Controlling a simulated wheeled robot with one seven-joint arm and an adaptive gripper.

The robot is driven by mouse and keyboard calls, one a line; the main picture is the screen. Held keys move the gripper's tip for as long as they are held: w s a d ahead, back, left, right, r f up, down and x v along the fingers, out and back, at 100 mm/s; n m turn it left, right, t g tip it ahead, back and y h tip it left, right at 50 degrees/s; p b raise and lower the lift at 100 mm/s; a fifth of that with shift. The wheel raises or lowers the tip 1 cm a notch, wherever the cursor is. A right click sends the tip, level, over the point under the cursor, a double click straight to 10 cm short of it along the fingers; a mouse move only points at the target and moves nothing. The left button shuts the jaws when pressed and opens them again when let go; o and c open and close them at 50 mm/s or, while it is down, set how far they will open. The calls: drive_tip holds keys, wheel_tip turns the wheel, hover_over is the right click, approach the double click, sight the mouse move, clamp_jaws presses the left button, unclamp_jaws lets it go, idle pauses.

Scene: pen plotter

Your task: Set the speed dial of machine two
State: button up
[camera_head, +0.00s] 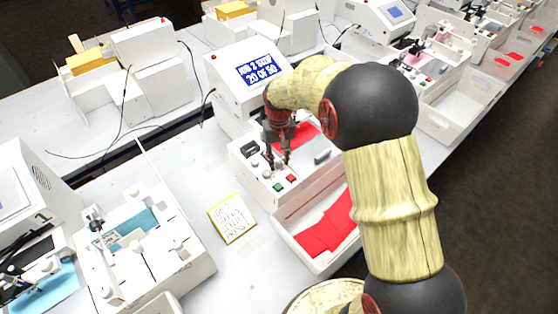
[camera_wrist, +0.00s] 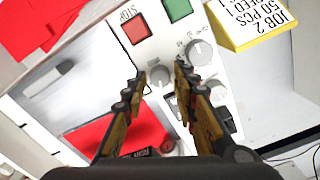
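Machine two is probably the white plotter (camera_head: 242,152) under my gripper; its screen (camera_head: 262,72) shows blurred text, seemingly "20 OF 50". Its panel carries several grey dials. In the wrist view, a small dial (camera_wrist: 160,76) shows between my fingertips, a larger marked dial (camera_wrist: 198,53) lies right of them, and another dial (camera_wrist: 215,92) is lower right. I cannot read which is the speed dial. A red STOP button (camera_wrist: 135,28) and a green button (camera_wrist: 177,8) are nearby. My gripper (camera_head: 278,160) points down over the panel, open and empty; contact is unclear.
A yellow-edged note (camera_head: 232,218) stands beside the machine; it also shows in the wrist view (camera_wrist: 262,18), reading about "JOB 2, 50 PCS". A white tray with red sheets (camera_head: 325,232) is in front. Another machine (camera_head: 150,245) is at left.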

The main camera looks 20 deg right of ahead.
drive_tip(key=shift+f, duration=0.2)
drive_tip(key=shift+c, duration=0.7)
clamp_jaws()
